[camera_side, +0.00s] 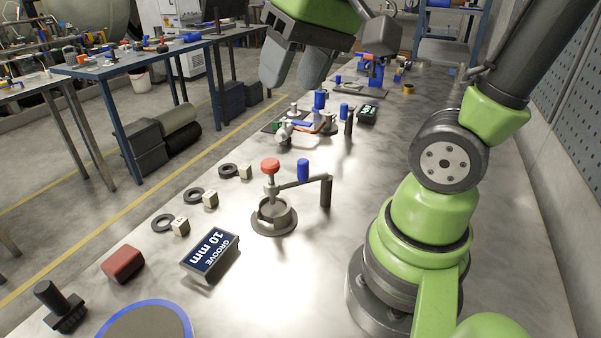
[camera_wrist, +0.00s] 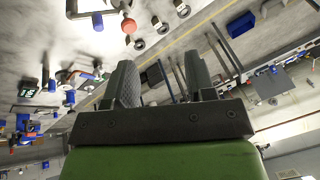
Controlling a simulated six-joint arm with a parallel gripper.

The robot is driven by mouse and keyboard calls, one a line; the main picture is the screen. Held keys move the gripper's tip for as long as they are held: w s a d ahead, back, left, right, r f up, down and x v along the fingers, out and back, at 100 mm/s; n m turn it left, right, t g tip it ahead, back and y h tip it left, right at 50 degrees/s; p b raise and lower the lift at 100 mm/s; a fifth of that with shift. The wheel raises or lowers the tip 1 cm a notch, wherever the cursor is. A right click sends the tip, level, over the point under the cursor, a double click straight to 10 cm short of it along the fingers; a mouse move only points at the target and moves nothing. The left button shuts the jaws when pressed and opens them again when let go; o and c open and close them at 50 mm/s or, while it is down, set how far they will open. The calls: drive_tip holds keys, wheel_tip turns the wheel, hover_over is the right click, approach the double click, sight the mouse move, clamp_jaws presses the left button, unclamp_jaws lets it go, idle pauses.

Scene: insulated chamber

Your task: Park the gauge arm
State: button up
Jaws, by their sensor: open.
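The gauge arm (camera_side: 308,181) is a grey bar running left from a dark post (camera_side: 326,192). A blue knob (camera_side: 303,169) stands upright on it. Its left end reaches a plunger with a red cap (camera_side: 270,166), over a grey ring-shaped part (camera_side: 274,212) on a round base. In the wrist view the red cap (camera_wrist: 128,25) and blue knob (camera_wrist: 97,20) show near the top edge. My gripper (camera_side: 296,72) is high at the top of the side view, apart from the gauge arm. Its two fingers (camera_wrist: 160,78) are spread with nothing between them.
A "GROOVE 10 mm" block (camera_side: 210,254), a red block (camera_side: 123,264) and a black stamp-like piece (camera_side: 60,306) stand at front left. Black rings (camera_side: 194,196) with pale cubes line the left edge. A second fixture (camera_side: 320,122) and a small display (camera_side: 367,114) stand farther back.

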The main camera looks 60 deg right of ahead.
drive_tip(key=w+d+f+m+g, duration=0.2)
drive_tip(key=w+d+f+g, duration=0.2)
drive_tip(key=w+d, duration=0.15)
drive_tip(key=m+g+y, duration=0.2)
drive_tip(key=g, duration=0.2)
approach(302, 159)
drive_tip(key=f, duration=0.2)
drive_tip(key=x, duration=0.9)
drive_tip(key=shift+s+a, duration=0.3)
clamp_jaws()
